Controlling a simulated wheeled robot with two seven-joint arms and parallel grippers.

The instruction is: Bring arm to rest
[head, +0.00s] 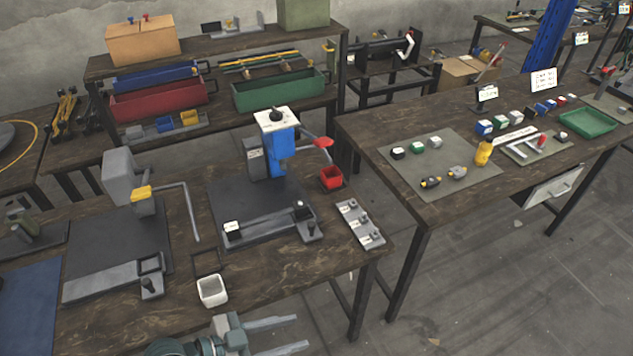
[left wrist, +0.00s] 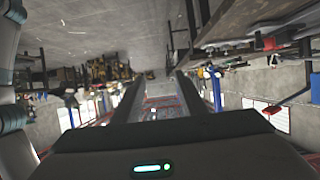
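My left gripper (head: 302,333) shows at the bottom of the head view, in front of the near edge of the press bench (head: 330,272). Its two grey fingers are apart with nothing between them. The left wrist view also shows the left gripper (left wrist: 162,78) with its fingers spread and the room beyond them. My right gripper is in neither view.
A blue rivet press (head: 281,150) and a grey press (head: 122,180) stand on the bench. A white cup (head: 212,291) stands near its front edge, and a red bin (head: 331,178) is farther back. A second table (head: 440,205) is at right. Open floor (head: 480,300) lies at lower right.

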